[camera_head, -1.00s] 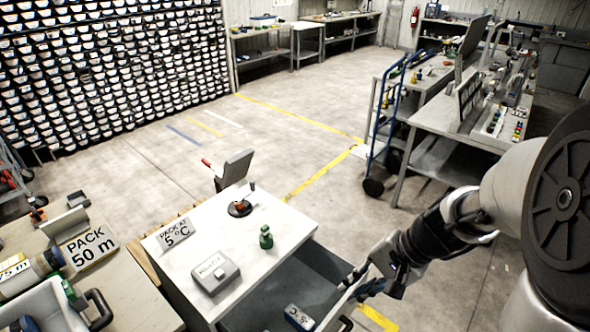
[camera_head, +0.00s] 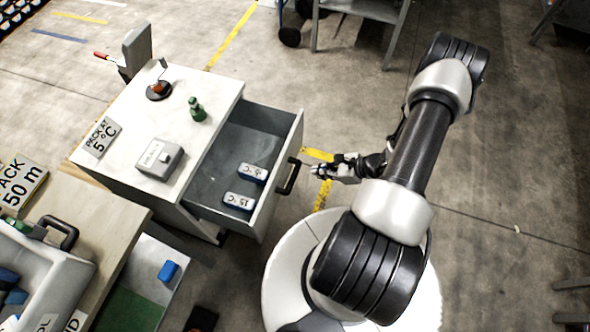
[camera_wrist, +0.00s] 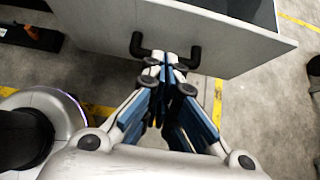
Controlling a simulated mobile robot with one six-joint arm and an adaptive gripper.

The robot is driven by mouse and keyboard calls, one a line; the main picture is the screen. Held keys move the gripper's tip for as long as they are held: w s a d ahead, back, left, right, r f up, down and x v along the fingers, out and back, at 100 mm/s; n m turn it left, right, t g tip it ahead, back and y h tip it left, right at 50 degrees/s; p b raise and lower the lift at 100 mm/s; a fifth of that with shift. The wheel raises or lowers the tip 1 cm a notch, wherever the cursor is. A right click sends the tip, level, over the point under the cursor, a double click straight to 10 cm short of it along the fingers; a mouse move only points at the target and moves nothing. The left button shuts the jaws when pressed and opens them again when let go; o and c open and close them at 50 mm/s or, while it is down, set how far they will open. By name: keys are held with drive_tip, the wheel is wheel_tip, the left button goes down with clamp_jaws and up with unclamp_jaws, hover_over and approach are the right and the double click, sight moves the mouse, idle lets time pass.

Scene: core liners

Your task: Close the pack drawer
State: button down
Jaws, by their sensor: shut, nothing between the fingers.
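The pack drawer (camera_head: 283,155) stands pulled out from the white-topped cabinet (camera_head: 205,85). Its front panel carries a black bar handle (camera_head: 288,177), which also shows in the wrist view (camera_wrist: 190,60). Two blue-and-white packs lie in the drawer: one marked 5 °C (camera_head: 253,173) and one marked 15 °C (camera_head: 239,202). My gripper (camera_head: 318,170) is outside the drawer, just right of the handle in the head view. In the wrist view my gripper (camera_wrist: 165,62) is shut and empty, its tips close to the handle between its two ends. I cannot tell whether they touch it.
On the cabinet top stand a "PACK AT 5 °C" sign (camera_head: 101,136), a grey box (camera_head: 160,158), a green bottle (camera_head: 197,110) and a round dark stand (camera_head: 159,90). A workbench with a grey bin (camera_head: 62,285) is at lower left. The floor right of the drawer is open.

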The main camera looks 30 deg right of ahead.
drive_tip(key=b+x, duration=0.1)
drive_tip(key=x, duration=0.3)
drive_tip(key=r+b+x, duration=0.1)
drive_tip(key=x, duration=0.3)
drive_tip(key=w+a+x, duration=0.1)
drive_tip(key=x, duration=0.3)
drive_tip(key=shift+w+r+b, duration=0.2)
drive_tip(key=shift+r+b, duration=0.05)
drive_tip(key=shift+b, duration=0.15)
drive_tip(key=shift+w+a, duration=0.25)
drive_tip(key=shift+w, duration=0.05)
